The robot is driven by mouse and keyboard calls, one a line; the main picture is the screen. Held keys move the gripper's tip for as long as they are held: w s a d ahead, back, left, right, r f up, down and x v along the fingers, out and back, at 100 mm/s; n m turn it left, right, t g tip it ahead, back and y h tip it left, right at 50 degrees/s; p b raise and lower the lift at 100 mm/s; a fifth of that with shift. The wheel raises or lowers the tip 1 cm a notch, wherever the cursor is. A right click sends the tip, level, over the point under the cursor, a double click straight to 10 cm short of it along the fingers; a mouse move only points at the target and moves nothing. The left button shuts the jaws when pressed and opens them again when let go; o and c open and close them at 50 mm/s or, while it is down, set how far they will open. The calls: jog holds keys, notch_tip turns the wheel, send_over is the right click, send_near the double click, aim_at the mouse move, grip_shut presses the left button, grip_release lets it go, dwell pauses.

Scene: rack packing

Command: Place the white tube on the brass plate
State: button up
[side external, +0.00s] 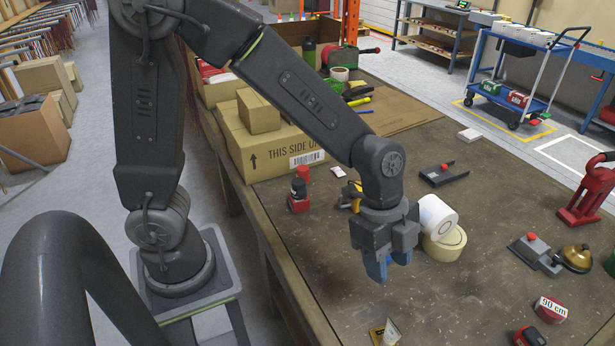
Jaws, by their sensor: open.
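A small whitish, tube-like object (391,332) is at the bottom edge of the side external view, below my gripper in the picture. A brass-yellow flat piece (376,335) with dark marks, perhaps the brass plate, is beside or under it; I cannot tell if the two touch. My gripper (389,266) points down above the table with its blue-tipped fingers apart and nothing visible between them. Its height above the table is hard to judge.
A white roll (437,214) leans on a tan tape roll (445,245) just right of my gripper. A brass bell (577,257), a red tape measure (551,309) and a red-black item (529,337) are at right. Cartons (270,145) stand behind. The table centre is mostly clear.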

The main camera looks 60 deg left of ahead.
jog(key=s+a+r+n+t+y, duration=0.1)
jog(key=s+a+r+n+t, duration=0.1)
jog(key=s+a+r+n, duration=0.3)
jog(key=s+a+r+n+t+y, duration=0.2)
jog(key=s+a+r+n, duration=0.3)
jog(key=a+n, duration=0.5)
notch_tip(320, 180, up, 2)
jog(key=shift+s+a+r+n+t, duration=0.2)
jog(key=shift+a+n+t, duration=0.1)
jog(key=shift+n+t, duration=0.25)
